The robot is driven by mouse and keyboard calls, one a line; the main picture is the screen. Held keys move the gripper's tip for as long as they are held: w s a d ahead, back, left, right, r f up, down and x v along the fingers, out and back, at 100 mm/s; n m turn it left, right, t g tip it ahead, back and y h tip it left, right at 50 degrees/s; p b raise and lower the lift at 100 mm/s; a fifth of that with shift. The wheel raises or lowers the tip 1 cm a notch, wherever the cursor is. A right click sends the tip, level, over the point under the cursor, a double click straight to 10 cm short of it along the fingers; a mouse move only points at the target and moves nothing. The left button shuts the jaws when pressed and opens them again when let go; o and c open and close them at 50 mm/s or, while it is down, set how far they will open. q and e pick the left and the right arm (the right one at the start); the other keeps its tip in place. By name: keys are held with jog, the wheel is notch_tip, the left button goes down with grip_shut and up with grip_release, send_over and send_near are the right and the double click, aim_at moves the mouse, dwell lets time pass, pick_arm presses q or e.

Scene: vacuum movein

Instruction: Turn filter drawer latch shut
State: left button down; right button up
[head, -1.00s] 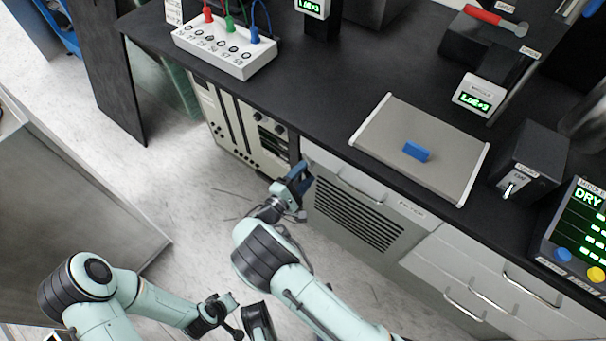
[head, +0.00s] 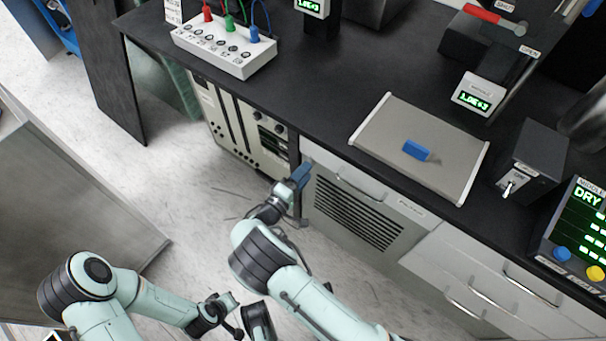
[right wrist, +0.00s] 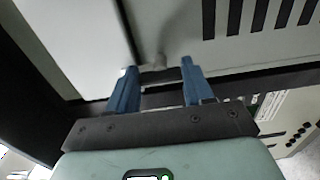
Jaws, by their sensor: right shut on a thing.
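The filter drawer is the grey front with a dark slotted grille (head: 357,213) under the bench in the head view. The grille's slots also show at the top right of the right wrist view (right wrist: 262,18). My right gripper (head: 303,172) is at the drawer's upper left edge, and its blue fingers hide the latch there in the head view. In the right wrist view my right gripper (right wrist: 158,78) has a finger on each side of a small grey latch (right wrist: 154,62) and is shut on it. My left gripper (head: 232,315) is low over the floor, away from the drawer; its jaws are unclear.
A beige instrument rack (head: 240,125) stands just left of the drawer. The black bench top (head: 320,100) overhangs both and holds a grey lidded plate with a blue handle (head: 416,150). Handled drawers (head: 480,285) are to the right.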

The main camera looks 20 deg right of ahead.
jog(key=o, duration=1)
jog(key=shift+o, duration=0.2)
pick_arm(q)
jog(key=shift+s+d+r+g+p, duration=0.2)
jog(key=shift+s+d+r+p, duration=0.15)
jog(key=shift+s, duration=0.25)
jog(key=shift+s+d+r+g+p, duration=0.2)
jog(key=shift+s+r+p, duration=0.2)
jog(key=shift+s, duration=0.15)
pick_arm(e)
jog(key=v, duration=1.3)
jog(key=shift+s+a, duration=0.15)
jog(key=shift+a, duration=0.05)
